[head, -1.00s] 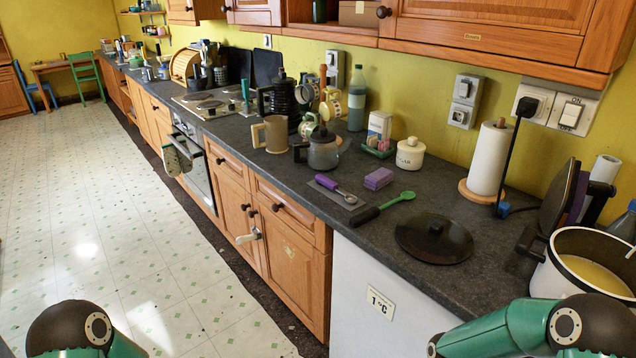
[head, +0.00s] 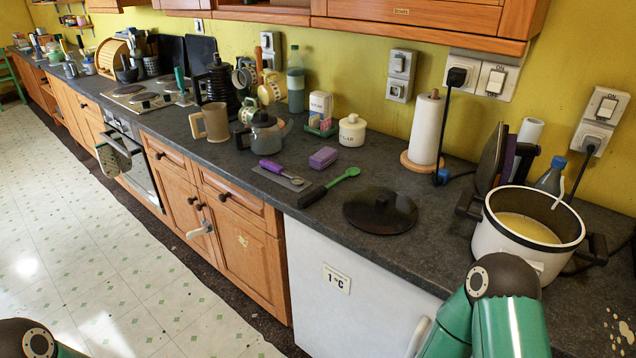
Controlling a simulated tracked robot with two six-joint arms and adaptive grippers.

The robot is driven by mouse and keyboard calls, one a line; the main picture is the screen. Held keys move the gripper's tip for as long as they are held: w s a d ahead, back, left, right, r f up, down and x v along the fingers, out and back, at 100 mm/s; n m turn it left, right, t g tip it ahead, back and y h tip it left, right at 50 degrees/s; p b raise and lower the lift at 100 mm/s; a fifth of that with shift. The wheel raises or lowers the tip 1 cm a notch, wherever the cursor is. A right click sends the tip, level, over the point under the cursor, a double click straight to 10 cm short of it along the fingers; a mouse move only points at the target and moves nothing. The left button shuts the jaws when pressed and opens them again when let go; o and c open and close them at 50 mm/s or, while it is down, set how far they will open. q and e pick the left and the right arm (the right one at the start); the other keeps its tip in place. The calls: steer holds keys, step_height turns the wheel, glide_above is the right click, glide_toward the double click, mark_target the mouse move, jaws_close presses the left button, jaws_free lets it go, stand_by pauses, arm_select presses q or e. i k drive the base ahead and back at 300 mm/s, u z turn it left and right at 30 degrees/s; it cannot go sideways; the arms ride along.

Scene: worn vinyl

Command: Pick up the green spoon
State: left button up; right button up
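The green spoon (head: 343,178) lies on the dark countertop, with a green bowl end and a black handle pointing to the lower left. Its handle end is near the counter's front edge, beside a purple-handled scoop (head: 281,171) on a small dark mat. A black lid (head: 380,211) lies to its right. My green arms show at the bottom of the head view, one at the lower left corner and one at the lower right. Neither gripper is in the picture. Nothing touches the spoon.
A purple sponge (head: 323,157), a kettle (head: 264,134) and a white sugar jar (head: 352,131) stand behind the spoon. A large pot (head: 522,230) with yellow liquid stands at the right. A paper towel roll (head: 425,130) stands near the wall. Open floor lies at the left.

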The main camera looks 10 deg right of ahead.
mark_target(304, 201)
steer(key=u, duration=1.5)
steer(key=i, duration=0.1)
steer(key=z, duration=4.8)
steer(key=i, duration=0.1)
steer(key=u, duration=3)
steer(key=i, duration=0.6)
steer(key=u, duration=0.75)
